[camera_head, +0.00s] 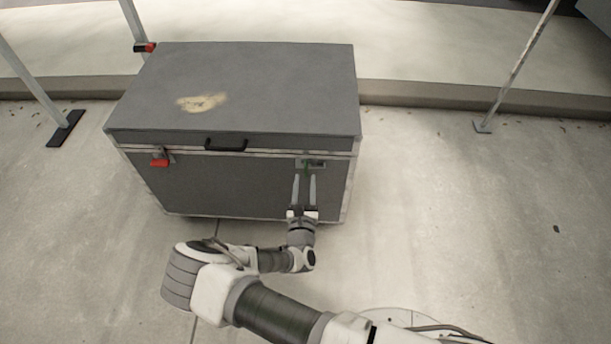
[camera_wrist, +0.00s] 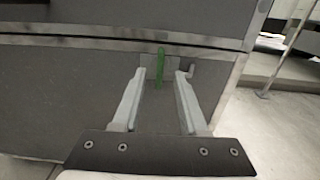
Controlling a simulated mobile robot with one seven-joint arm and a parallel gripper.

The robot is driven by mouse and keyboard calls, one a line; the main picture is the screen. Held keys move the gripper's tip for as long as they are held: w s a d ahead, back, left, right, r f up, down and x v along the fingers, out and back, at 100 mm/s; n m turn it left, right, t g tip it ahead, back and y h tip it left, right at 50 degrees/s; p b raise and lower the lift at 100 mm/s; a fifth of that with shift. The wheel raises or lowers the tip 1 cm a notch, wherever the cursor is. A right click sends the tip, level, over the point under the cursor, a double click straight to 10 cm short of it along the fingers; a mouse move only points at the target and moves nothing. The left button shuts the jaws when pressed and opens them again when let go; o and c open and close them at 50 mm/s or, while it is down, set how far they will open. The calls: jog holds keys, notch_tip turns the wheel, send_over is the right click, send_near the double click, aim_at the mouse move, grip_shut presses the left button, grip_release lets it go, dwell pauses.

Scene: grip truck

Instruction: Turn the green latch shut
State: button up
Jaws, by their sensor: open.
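The green latch (camera_wrist: 160,67) is a thin upright bar on the front of a grey case (camera_head: 240,85), just below the lid seam at the right. It also shows small in the head view (camera_head: 306,167). My gripper (camera_wrist: 161,75) is open, with one finger on each side of the latch. The latch stands between the fingertips, closer to the left one. I cannot tell whether either finger touches it. The lid of the case lies down.
A red latch (camera_head: 160,162) is on the case's front left, and a black handle (camera_head: 226,144) is at the front middle. Thin metal poles (camera_head: 518,62) stand at right and left, with a low kerb (camera_head: 430,94) behind. The concrete floor right of the case is clear.

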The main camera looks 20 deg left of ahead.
aim_at(306, 172)
jog(key=shift+b+x, duration=0.45)
jog(key=shift+x, duration=1.55)
grip_shut()
